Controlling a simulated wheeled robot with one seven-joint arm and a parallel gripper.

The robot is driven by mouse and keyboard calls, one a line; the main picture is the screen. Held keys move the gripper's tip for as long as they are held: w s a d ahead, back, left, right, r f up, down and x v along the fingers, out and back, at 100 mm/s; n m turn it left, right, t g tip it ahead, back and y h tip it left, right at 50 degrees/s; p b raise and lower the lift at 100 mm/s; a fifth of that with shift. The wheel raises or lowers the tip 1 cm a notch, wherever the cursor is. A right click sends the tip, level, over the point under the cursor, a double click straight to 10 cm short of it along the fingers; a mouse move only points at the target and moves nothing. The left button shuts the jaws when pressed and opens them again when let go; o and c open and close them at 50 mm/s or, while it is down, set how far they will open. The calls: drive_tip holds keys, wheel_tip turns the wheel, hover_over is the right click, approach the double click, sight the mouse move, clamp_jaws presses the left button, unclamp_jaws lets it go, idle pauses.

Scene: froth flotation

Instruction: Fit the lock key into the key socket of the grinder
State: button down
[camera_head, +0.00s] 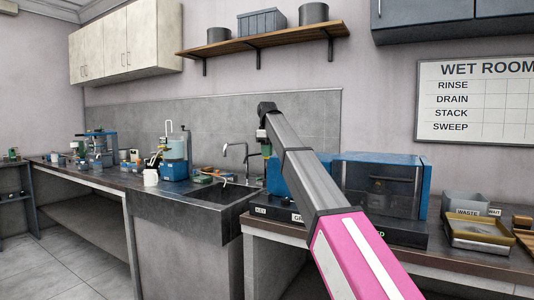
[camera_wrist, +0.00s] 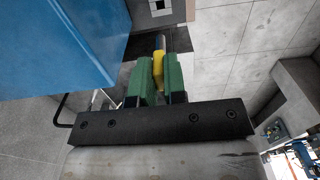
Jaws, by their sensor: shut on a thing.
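My gripper (camera_wrist: 158,80) has green fingers in the wrist view, shut on a yellow-handled lock key (camera_wrist: 159,62). The key's grey metal shaft (camera_wrist: 159,42) points away from the fingers. Beyond its tip is a pale plate with a dark square (camera_wrist: 160,6), cut by the top edge; it looks like the key socket, with a gap between them. The grinder (camera_head: 384,180) is a blue box with a dark front window on the right bench in the head view. Its blue side fills the left of the wrist view (camera_wrist: 60,40). My arm covers the grinder's middle in the head view.
A black base carries a KEY label (camera_head: 261,210) at its left end. The sink (camera_head: 208,195) and tap lie left of the grinder. A WASTE tray (camera_head: 480,230) stands to the right. A wooden shelf (camera_head: 262,40) hangs above.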

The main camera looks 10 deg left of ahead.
sight(267, 159)
drive_tip(key=shift+f, duration=2.9)
drive_tip(key=shift+f, duration=4.25)
drive_tip(key=c, duration=1.1)
unclamp_jaws()
wheel_tip(267, 159, up, 11)
drive_tip(key=shift+f, duration=0.1)
